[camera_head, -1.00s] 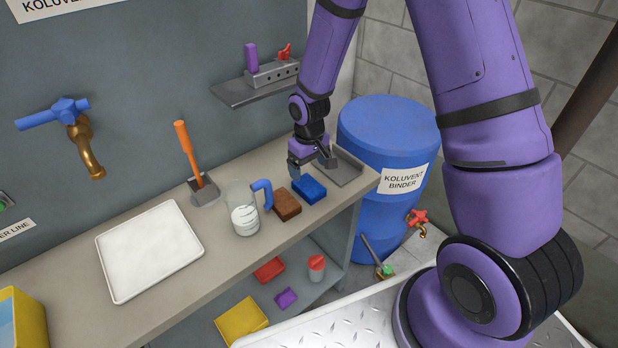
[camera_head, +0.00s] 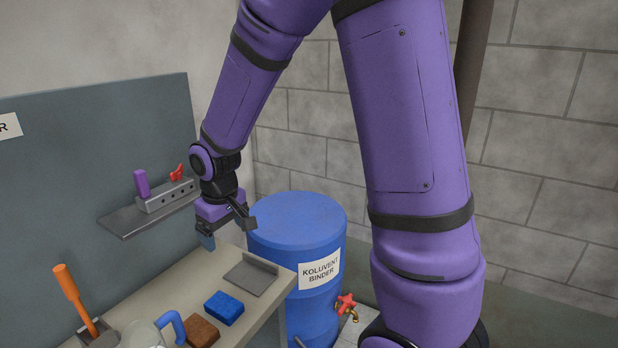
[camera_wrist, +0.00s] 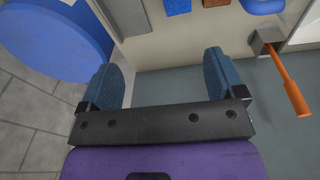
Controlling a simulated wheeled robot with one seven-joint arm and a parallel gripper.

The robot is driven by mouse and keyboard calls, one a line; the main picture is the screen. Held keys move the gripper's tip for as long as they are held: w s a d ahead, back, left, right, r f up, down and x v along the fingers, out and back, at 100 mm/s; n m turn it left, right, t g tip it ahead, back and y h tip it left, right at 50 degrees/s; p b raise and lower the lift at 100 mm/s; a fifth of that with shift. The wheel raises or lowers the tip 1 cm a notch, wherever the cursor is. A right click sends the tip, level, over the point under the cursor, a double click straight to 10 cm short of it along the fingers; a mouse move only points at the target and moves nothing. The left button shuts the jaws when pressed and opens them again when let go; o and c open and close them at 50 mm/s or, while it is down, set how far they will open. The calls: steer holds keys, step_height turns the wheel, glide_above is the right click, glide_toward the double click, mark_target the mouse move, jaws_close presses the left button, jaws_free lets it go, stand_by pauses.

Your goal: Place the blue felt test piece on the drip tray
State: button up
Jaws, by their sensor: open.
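The blue felt test piece (camera_head: 223,307) is a small blue block lying on the bench. Its edge also shows at the top of the wrist view (camera_wrist: 178,6). My gripper (camera_head: 226,230) is open and empty, above the bench and behind the blue piece, apart from it. In the wrist view, its two blue-grey fingers stand wide apart (camera_wrist: 160,70) with nothing between them. No white tray shows in the current views. A flat grey plate with a raised edge (camera_head: 247,277) lies at the bench's right end; I cannot tell if it is the drip tray.
A brown block (camera_head: 202,332) and a blue-handled jug (camera_head: 147,335) stand left of the blue piece. An orange-handled tool (camera_head: 75,295) stands farther left. A wall shelf (camera_head: 140,217) is close to my gripper. A blue drum (camera_head: 297,230) stands beyond the bench end.

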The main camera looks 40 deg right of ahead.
steer(key=s+d+r+m+t, duration=0.1)
steer(key=s+d+r+t, duration=0.1)
steer(key=s+r, duration=0.7)
steer(key=s+d+r+m+t, duration=0.1)
steer(key=s+d+r, duration=0.1)
steer(key=s+r, duration=0.8)
steer(key=s, duration=0.3)
steer(key=shift+s+d+r+m+t, duration=0.2)
steer(key=shift+s+m+t, duration=0.1)
steer(key=shift+t, duration=0.1)
steer(key=shift+s, duration=0.2)
steer(key=shift+c, duration=1.2)
